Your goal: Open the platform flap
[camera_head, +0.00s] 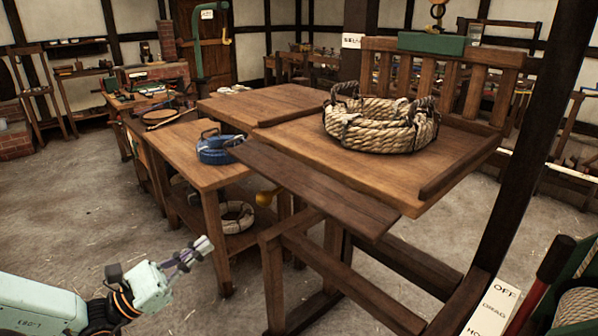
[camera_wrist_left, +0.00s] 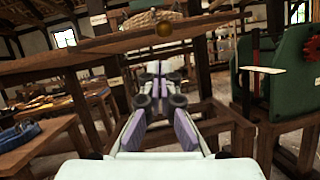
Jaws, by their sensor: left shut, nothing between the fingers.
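The platform (camera_head: 455,150) is a wooden deck with a slatted back rail. A darker plank flap (camera_head: 320,190) runs along its near left edge; I cannot tell its exact angle. My left gripper (camera_head: 205,245) is shut and empty, low at the left, apart from the flap and knob. It shows in the wrist view (camera_wrist_left: 152,72) pointing toward the platform's underside. My right gripper is in neither view.
A thick rope coil (camera_head: 375,126) lies on the platform. A side table (camera_head: 180,150) with a blue coil (camera_head: 217,148) stands left of it. A dark post (camera_head: 530,120) and a green machine with a lever (camera_wrist_left: 275,70) stand right. The floor at left is clear.

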